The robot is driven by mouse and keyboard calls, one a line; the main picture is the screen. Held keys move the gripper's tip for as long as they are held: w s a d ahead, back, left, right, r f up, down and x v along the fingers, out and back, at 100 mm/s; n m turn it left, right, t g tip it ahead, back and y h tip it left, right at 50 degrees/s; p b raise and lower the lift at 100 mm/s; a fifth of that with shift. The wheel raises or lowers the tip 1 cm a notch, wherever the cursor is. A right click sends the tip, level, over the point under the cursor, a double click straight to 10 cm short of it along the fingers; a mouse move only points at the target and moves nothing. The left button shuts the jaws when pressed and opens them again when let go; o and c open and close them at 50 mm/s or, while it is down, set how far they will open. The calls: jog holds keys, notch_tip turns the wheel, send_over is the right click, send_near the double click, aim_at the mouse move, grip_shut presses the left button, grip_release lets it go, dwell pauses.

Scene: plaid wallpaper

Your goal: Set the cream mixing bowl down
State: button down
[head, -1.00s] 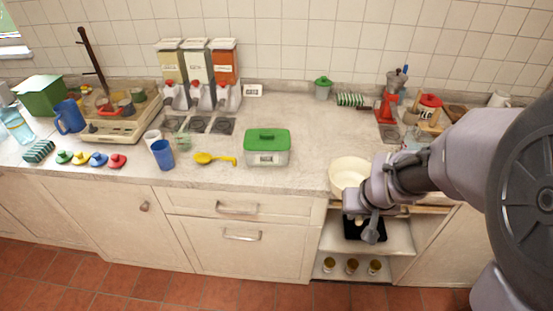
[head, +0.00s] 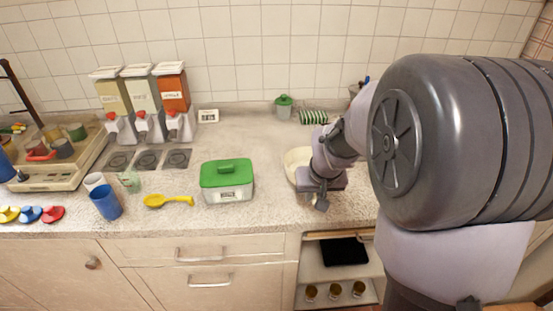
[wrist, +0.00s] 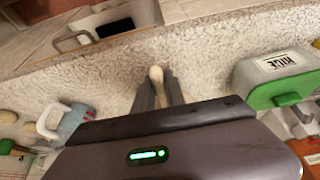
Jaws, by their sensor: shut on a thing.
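The cream mixing bowl (head: 296,162) is over the counter (head: 265,205), to the right of the green-lidded box, in the head view. My arm hides most of it, and I cannot tell whether its base touches the counter. My gripper (head: 319,193) is at the bowl's front right side. In the wrist view my gripper (wrist: 159,90) is shut on a small cream part of the bowl (wrist: 156,74) between its fingers. The rest of the bowl is hidden there.
The green-lidded box (head: 228,181) stands close to the left. A green canister (head: 284,106) and a striped cloth (head: 313,117) are behind. An open shelf (head: 340,273) is below the counter.

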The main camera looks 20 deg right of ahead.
jog(key=shift+w+d, duration=0.1)
jog(key=shift+w, duration=1)
notch_tip(320, 180, down, 4)
jog(key=b, duration=0.2)
jog(key=shift+w+b, duration=0.15)
jog(key=shift+b, duration=0.15)
jog(key=shift+r, duration=0.2)
jog(key=shift+f, duration=0.15)
jog(key=c, duration=1.4)
grip_release()
